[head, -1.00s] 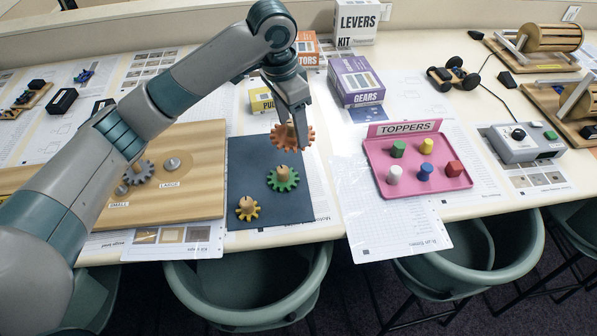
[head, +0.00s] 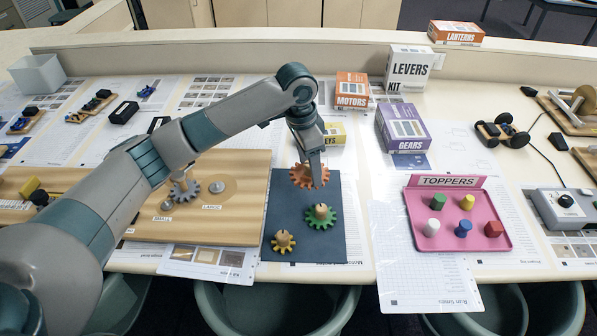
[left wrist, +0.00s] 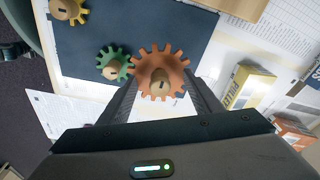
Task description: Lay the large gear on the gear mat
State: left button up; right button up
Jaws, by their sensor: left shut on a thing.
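The large orange gear (head: 310,176) has a wooden hub. My left gripper (head: 312,160) is shut on it, over the far part of the dark blue gear mat (head: 279,203). In the left wrist view the orange gear (left wrist: 158,72) sits between the fingertips, with the mat (left wrist: 190,28) behind it. Whether its underside touches the mat I cannot tell. A green gear (head: 320,222) lies at the mat's middle right, and a smaller yellow gear (head: 283,243) lies near its front left. My right gripper is not in view.
A wooden board (head: 240,222) with a grey gear (head: 185,191) and a peg stands left of the mat. A yellow box (head: 333,133) and purple GEARS box (head: 403,130) stand behind. The pink TOPPERS tray (head: 411,204) is to the right. The mat's far left is bare.

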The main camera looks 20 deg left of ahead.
aim_at(298, 168)
pick_arm(q)
jog(key=a+f, duration=0.1)
jog(key=w+a+f+p, duration=0.1)
jog(key=a, duration=0.1)
jog(key=shift+w+a, duration=0.1)
jog(key=shift+w, duration=0.05)
jog(key=shift+a+f, duration=0.15)
jog(key=shift+f+p, duration=0.4)
jog(key=shift+f, duration=0.2)
notch_tip(298, 168, down, 2)
jog(key=shift+f+p, duration=0.1)
jog(key=shift+p, duration=0.35)
jog(key=shift+f, duration=0.3)
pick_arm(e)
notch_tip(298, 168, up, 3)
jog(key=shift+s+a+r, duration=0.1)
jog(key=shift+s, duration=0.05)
pick_arm(q)
jog(key=shift+f, duration=0.15)
jog(key=o, duration=1.1)
jog(key=shift+o, duration=0.2)
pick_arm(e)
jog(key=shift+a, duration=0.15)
